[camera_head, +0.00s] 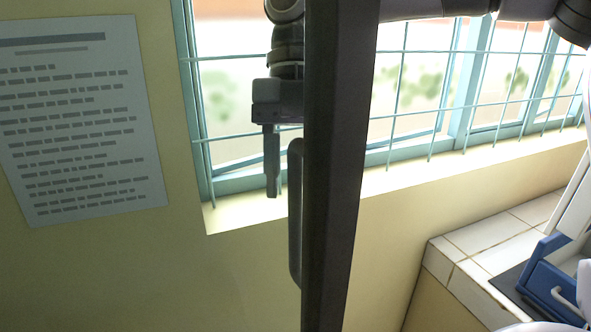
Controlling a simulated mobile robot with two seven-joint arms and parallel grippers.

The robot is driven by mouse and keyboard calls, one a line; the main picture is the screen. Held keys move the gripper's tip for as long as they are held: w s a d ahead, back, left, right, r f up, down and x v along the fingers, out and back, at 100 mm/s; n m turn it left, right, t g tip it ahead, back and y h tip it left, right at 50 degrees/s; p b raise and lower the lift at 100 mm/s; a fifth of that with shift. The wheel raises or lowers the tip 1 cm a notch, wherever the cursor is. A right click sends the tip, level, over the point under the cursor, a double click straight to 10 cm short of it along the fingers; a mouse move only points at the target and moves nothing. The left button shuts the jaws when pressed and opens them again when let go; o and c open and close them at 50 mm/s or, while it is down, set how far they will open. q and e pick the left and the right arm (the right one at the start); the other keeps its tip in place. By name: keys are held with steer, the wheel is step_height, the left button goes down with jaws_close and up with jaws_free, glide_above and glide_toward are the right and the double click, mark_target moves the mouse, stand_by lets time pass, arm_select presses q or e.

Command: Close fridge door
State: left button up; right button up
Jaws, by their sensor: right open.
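The fridge door (338,170) is a tall dark panel seen nearly edge-on, standing open in the middle of the head view. Its dark vertical handle (295,225) is on the door's left face. My right gripper (272,192) points down, just left of the door and close to the upper part of the handle. Its fingers overlap in this view, and nothing shows between them. My right arm comes in from the upper right and passes behind the door, which hides part of it. Whether the gripper touches the handle is unclear. The fridge body and my left gripper are out of view.
A barred window (420,85) fills the wall behind the door. A printed notice (85,190) hangs on the wall at the left. At the lower right is a white tiled counter (505,240) with a blue and white device (555,285) on it.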

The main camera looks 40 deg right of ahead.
jaws_close()
steer(key=shift+s, duration=0.2)
